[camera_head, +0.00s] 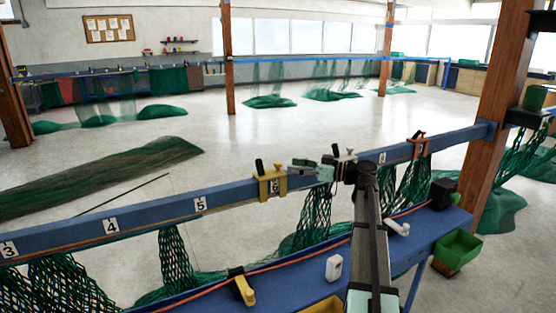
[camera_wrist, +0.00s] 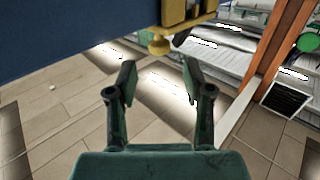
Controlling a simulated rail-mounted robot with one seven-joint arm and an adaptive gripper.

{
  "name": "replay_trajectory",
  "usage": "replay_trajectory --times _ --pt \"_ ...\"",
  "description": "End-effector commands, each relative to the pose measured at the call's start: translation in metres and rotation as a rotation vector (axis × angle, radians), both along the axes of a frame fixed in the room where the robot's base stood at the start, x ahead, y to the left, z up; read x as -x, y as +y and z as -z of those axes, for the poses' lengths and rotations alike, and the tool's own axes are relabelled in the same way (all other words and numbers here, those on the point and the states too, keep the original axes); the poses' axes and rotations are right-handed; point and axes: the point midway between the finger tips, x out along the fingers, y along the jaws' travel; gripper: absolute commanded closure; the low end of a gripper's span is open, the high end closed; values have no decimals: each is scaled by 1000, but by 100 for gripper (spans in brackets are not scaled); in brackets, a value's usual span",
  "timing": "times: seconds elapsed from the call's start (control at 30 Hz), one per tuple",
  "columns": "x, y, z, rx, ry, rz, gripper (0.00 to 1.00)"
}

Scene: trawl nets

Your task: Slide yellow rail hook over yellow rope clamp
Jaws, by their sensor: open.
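The yellow rail hook (camera_head: 271,184) sits over the blue rail near the number 6 plate, with a black knob on top. In the wrist view the yellow hook (camera_wrist: 188,10) shows at the top edge, with a round yellow knob (camera_wrist: 158,45) below it. The yellow rope clamp (camera_head: 244,290), with a black part, sits at the lower blue shelf by the orange rope, left of the hook. My gripper (camera_head: 300,169) is just right of the hook. In the wrist view my gripper (camera_wrist: 158,72) is open and empty, its fingers apart below the round knob.
The blue rail (camera_head: 150,205) carries number plates and hanging green nets. An orange-red hook (camera_head: 418,144) stands on the rail farther right. The lower shelf (camera_head: 300,285) holds white items (camera_head: 333,268). A green bin (camera_head: 458,248) hangs at the right, beside a wooden post (camera_head: 497,100).

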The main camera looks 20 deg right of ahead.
Motion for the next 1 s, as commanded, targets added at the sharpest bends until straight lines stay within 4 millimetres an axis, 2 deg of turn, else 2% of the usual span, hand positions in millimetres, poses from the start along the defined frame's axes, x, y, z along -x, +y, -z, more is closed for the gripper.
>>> replay_trajectory --times 0.1,0.33,0.8,0.83,0.9,0.97,1.0 --pt "-16 17 -3 -1 2 -2 49" --pt "-37 40 -2 0 1 -1 49" --pt "-45 48 1 0 1 1 49" --pt "-45 48 1 0 1 1 56" --pt "-45 48 0 0 1 1 81" --pt "-45 48 0 0 1 1 100" --pt "-45 48 0 -1 1 1 100"
